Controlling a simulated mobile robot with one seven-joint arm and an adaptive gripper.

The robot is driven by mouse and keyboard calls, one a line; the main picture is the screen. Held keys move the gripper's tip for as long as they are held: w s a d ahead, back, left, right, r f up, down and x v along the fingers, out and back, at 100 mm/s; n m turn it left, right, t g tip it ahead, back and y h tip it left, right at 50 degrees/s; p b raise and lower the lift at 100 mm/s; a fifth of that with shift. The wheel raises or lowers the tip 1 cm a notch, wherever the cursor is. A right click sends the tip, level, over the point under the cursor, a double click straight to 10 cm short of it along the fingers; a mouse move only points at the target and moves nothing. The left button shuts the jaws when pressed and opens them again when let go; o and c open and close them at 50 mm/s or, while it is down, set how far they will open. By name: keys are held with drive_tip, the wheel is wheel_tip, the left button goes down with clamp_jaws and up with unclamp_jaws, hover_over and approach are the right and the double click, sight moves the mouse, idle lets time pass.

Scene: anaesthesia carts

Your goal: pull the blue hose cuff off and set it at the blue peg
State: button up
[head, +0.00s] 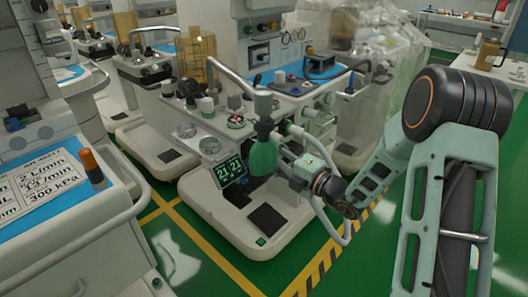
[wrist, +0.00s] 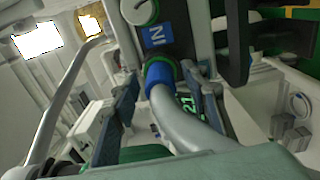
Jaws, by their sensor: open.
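The blue hose cuff (wrist: 159,73) shows in the wrist view, on the end of a grey hose (wrist: 188,128). It sits against a green ring below a blue label with upside-down lettering (wrist: 157,34). My gripper (wrist: 160,80) is open, with one finger on each side of the cuff and hose. I cannot tell whether either finger touches the cuff. In the head view my gripper (head: 288,165) is at the front of the middle cart (head: 215,215), and the cuff cannot be made out there.
A green bag (head: 263,157) hangs beside my gripper, and a lit green display (head: 230,169) is left of it. A pale hose (head: 342,232) loops below my wrist. Another cart with a printed card (head: 45,185) stands at left. Green floor is open in front.

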drive_tip(key=shift+c, duration=0.5)
clamp_jaws()
drive_tip(key=shift+s+d, duration=0.1)
drive_tip(key=shift+p+v, duration=1.05)
drive_tip(key=shift+v, duration=1.85)
drive_tip(key=w+d+v, duration=0.2)
drive_tip(key=v, duration=1.3)
wheel_tip(320, 180, up, 25)
drive_tip(key=m+t+h+p, duration=0.4)
drive_tip(key=h+p, duration=0.1)
drive_tip(key=p, duration=2.7)
drive_tip(key=shift+f+m+t, duration=0.25)
drive_tip(key=shift+m+t, duration=0.05)
drive_tip(key=shift+t, duration=0.1)
